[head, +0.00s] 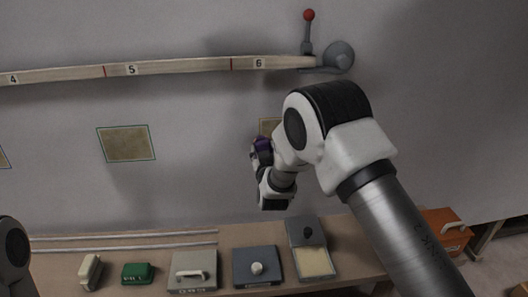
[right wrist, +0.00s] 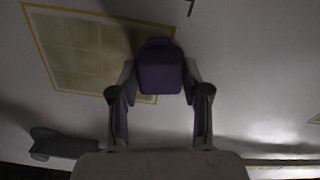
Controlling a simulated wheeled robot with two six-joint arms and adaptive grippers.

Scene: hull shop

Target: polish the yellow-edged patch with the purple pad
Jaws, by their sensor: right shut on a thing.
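The yellow-edged patch (right wrist: 82,50) is a brownish panel on the grey wall, with faint paler lines across it. In the head view only a corner of the patch (head: 268,126) shows past my right arm. My right gripper (right wrist: 160,80) is shut on the purple pad (right wrist: 160,64) and holds it at the wall. In the right wrist view the pad overlaps the right edge of the patch; whether it touches the surface I cannot tell. In the head view the pad (head: 262,144) shows small and dark at the gripper. My left gripper is not in view.
A teal-edged patch (head: 127,143) is on the wall to the left. A numbered strip (head: 180,67) runs above, ending at a grey fitting with a red-knobbed lever (head: 308,30).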

